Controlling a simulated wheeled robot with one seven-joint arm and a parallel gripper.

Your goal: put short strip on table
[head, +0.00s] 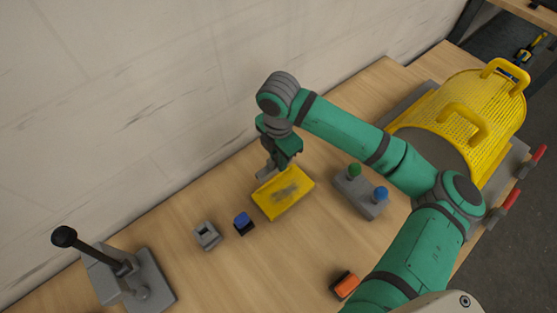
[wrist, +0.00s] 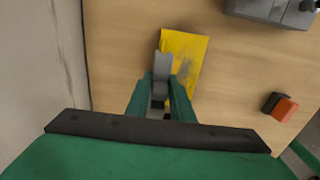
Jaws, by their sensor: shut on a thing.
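My gripper (head: 276,162) is shut on a short grey strip, seen in the wrist view (wrist: 162,66) between the two green fingers (wrist: 161,88). In the head view the strip (head: 266,173) hangs below the gripper, at the upper left edge of a yellow plate. In the wrist view it covers part of the plate's left side. I cannot tell whether the strip touches the plate or the table. The wooden table (head: 180,238) runs along the wall.
The yellow plate (head: 270,206) has a dark worn patch. Near it are a blue block (head: 243,222), a grey block (head: 207,235) and a two-knob box (head: 360,192). A lever stand (head: 150,280), an orange block (head: 345,285) and a yellow mesh guard (head: 460,105) also stand here.

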